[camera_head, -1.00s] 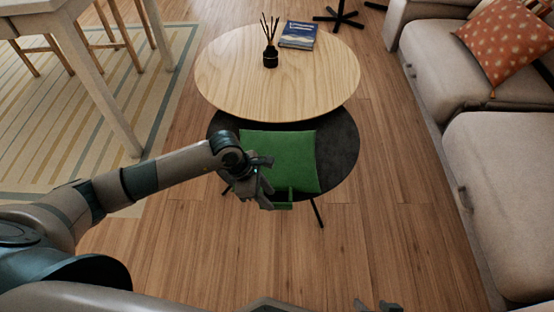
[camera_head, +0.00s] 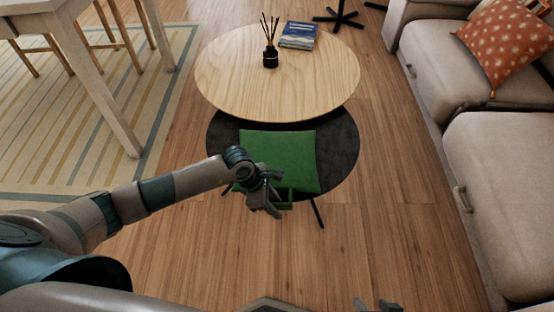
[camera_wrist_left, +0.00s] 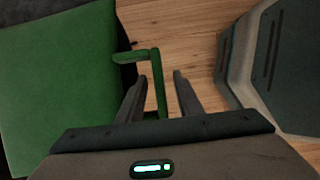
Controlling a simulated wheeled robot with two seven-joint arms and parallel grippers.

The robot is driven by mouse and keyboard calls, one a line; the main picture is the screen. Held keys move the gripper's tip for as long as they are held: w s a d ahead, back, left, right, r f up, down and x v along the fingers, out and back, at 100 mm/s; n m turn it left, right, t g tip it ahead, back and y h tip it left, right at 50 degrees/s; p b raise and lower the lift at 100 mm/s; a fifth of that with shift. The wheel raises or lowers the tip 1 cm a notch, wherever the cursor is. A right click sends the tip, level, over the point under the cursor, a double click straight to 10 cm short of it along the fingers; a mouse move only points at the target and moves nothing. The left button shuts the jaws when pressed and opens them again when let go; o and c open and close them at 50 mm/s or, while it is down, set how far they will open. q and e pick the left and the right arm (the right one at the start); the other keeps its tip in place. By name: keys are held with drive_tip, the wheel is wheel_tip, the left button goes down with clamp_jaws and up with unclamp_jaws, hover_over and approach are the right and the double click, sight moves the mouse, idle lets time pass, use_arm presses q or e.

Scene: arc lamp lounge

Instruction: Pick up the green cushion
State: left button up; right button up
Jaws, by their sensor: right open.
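The green cushion (camera_head: 285,155) lies on the low dark round surface in front of the wooden table top. A green loop handle sticks out from its near edge. My left gripper (camera_head: 277,194) is at that near edge. In the left wrist view, the cushion (camera_wrist_left: 55,90) fills the left side. The fingers of my left gripper (camera_wrist_left: 160,88) are apart, with the handle between them and a gap visible on each side. My right gripper (camera_head: 377,305) shows only in part at the bottom edge of the head view, open and away from the cushion.
The round wooden table (camera_head: 230,85) holds a diffuser bottle (camera_head: 270,56) and a blue book (camera_head: 298,36). A beige sofa (camera_head: 500,165) with an orange cushion (camera_head: 508,42) stands at right. Table legs and a striped rug (camera_head: 60,130) are at left. The wooden floor between is clear.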

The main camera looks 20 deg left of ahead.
use_arm(q)
drive_tip(key=shift+d+f, duration=0.1)
drive_tip(key=shift+f, duration=0.25)
drive_tip(key=shift+c, duration=0.4)
clamp_jaws()
drive_tip(key=shift+w+r, duration=0.1)
